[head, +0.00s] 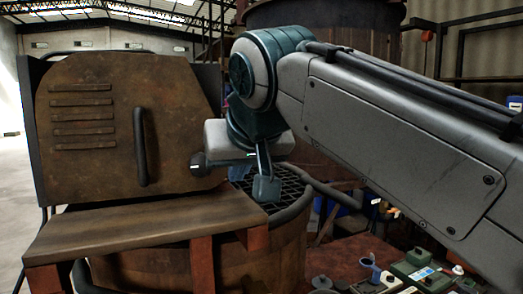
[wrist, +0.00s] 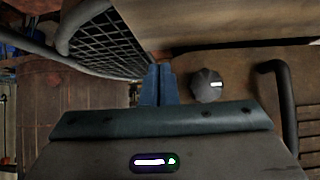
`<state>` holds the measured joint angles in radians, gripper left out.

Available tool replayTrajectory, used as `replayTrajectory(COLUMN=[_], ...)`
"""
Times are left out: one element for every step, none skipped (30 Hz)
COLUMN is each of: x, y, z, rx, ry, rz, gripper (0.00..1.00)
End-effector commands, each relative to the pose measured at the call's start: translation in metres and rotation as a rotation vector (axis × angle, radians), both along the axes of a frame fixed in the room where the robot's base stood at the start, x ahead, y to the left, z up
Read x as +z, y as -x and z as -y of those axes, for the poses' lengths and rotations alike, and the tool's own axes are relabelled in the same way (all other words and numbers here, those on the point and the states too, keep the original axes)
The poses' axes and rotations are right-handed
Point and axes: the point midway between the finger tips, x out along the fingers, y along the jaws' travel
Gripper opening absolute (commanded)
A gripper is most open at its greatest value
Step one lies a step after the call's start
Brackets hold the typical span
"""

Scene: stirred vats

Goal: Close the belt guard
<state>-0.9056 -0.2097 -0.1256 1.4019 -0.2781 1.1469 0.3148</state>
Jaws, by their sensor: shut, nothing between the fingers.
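The belt guard (head: 95,150) is a rusty brown panel with several louvre slots and a dark vertical bar handle (head: 140,147). It stands upright behind a wooden plank, and I cannot tell whether it is fully closed. A dark round knob with a white mark (head: 200,165) is at its lower right. My gripper (head: 266,190) is shut and empty, pointing down, right of the knob and apart from the handle. In the wrist view my gripper's fingers (wrist: 158,72) are together, with the knob (wrist: 207,85) and handle (wrist: 274,95) to their right.
The wooden plank (head: 140,225) lies in front of the guard on red supports. A round vat with a black mesh grating (wrist: 105,42) and dark rim is close to my fingers. Green and grey equipment (head: 410,270) stands at lower right. Open floor is at far left.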

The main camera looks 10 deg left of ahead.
Motion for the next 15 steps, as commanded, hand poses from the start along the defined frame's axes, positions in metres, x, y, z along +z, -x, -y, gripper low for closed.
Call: replayTrajectory(x=[0.005, 0.004, 0.004, 0.004, 0.004, 0.003, 0.003, 0.003, 0.003, 0.003, 0.002, 0.002, 0.002, 0.002, 0.002], y=[-0.007, -0.011, -0.014, -0.017, -0.019, -0.021, -0.023, -0.024, -0.025, -0.025, -0.026, -0.026, -0.026, -0.026, -0.026], z=[-0.005, -0.007, -0.009, -0.011, -0.012, -0.012, -0.013, -0.014, -0.014, -0.014, -0.014, -0.014, -0.014, -0.014, -0.014], rx=[0.002, 0.002, 0.003, 0.004, 0.004, 0.003, 0.002, 0.002, 0.002, 0.002, 0.002, 0.002, 0.002, 0.002, 0.002], ry=[0.002, 0.001, 0.0, 0.0, 0.0, 0.0, -0.001, -0.001, -0.001, -0.001, -0.001, -0.001, -0.001, -0.001, -0.001], rz=[-0.001, -0.001, 0.0, 0.0, 0.0, 0.0, 0.0, 0.0, 0.001, 0.001, 0.002, 0.002, 0.002, 0.002, 0.002], gripper=[0.0, 0.0, 0.0, 0.0, 0.0, 0.0, 0.0, 0.0, 0.0, 0.0, 0.0, 0.0, 0.0, 0.0, 0.0])
